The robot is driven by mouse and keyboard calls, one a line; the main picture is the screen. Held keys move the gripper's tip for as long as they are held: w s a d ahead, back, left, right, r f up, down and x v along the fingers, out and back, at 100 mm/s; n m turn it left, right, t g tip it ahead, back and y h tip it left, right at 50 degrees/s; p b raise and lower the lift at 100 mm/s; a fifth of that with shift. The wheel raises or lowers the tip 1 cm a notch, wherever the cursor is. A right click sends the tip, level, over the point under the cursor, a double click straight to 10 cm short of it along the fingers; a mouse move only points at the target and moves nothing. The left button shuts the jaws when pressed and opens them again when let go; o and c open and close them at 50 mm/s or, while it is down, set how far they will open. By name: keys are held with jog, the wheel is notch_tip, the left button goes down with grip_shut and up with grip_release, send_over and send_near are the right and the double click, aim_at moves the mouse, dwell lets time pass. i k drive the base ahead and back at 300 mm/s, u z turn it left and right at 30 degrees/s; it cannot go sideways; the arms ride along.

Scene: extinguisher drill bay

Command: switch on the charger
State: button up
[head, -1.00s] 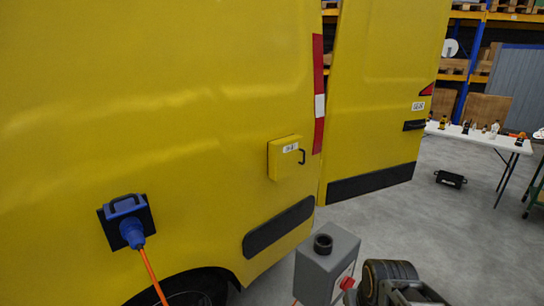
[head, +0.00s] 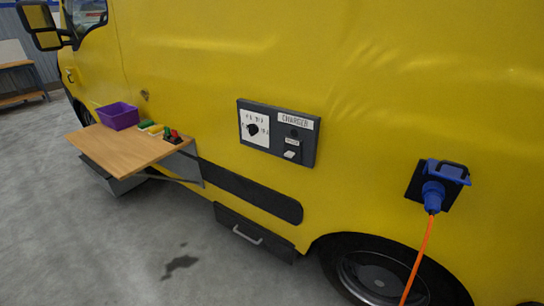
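The charger panel (head: 278,132) is a dark box on the side of the yellow van, with a "CHARGER" label at its upper right. A black rotary knob (head: 253,130) sits on a white dial plate in its left half. A small pale switch lever (head: 290,154) sits at its lower right under a small label; its on or off position is too small to tell. A blue plug (head: 433,196) with an orange cable sits in the blue socket (head: 446,171) to the right. My gripper is not in view.
A wooden fold-out shelf (head: 125,150) juts from the van at left, carrying a purple bin (head: 117,116) and several small coloured items. The orange cable (head: 417,262) hangs past the wheel (head: 380,280).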

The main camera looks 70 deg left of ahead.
aim_at(289, 154)
jog(key=u, duration=2.4)
jog(key=k, duration=0.65)
jog(key=u, duration=0.9)
jog(key=i, duration=1.75)
jog(key=z, duration=0.65)
